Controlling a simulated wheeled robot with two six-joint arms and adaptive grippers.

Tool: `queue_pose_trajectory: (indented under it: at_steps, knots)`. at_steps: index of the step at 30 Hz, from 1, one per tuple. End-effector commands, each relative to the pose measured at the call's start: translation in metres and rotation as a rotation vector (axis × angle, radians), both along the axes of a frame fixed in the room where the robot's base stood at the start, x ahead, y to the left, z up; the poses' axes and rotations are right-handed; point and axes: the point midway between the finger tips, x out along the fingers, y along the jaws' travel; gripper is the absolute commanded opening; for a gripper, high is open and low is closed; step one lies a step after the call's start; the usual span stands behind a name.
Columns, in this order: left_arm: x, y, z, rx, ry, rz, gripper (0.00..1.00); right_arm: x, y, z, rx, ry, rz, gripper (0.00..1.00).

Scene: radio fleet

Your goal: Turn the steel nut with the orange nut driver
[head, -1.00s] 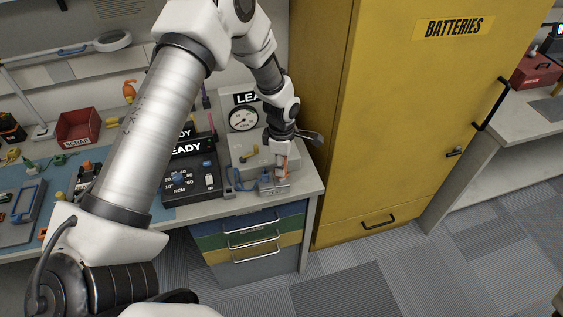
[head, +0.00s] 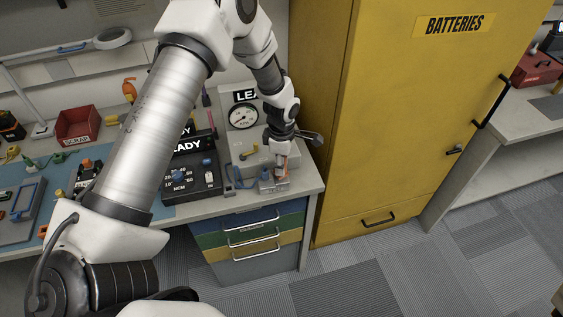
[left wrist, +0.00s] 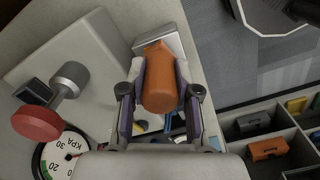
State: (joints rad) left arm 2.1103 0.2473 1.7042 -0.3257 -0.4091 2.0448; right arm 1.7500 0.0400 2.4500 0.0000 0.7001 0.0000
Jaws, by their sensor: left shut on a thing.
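The orange nut driver (left wrist: 160,82) shows in the left wrist view as a thick orange handle seen nearly end-on. My left gripper (left wrist: 160,98) is shut on this handle, one finger on each side. In the head view, my left gripper (head: 281,163) points down over a small grey metal block (head: 272,185) at the right front corner of the bench. The block also shows behind the handle in the left wrist view (left wrist: 172,42). The steel nut and the driver's tip are hidden, so I cannot tell whether they touch. My right gripper is not in view.
A light grey housing with a pressure gauge (head: 243,116) and a red knob (left wrist: 36,123) stands beside the gripper. A black meter box (head: 192,180) is to the left. The yellow battery cabinet (head: 400,130) stands close on the right. Drawers (head: 252,237) are below the bench edge.

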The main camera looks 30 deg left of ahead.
Motion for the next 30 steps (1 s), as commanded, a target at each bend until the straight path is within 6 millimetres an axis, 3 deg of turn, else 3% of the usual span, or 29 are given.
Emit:
queue_pose_trajectory:
  at_steps: [20,30]
  knots:
    - [0.0,0.0,-0.004,0.0,0.0,-0.007,0.0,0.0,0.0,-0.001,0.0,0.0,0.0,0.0]
    - [0.0,0.0,-0.003,0.0,0.0,-0.257,0.0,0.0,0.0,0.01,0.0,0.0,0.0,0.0]
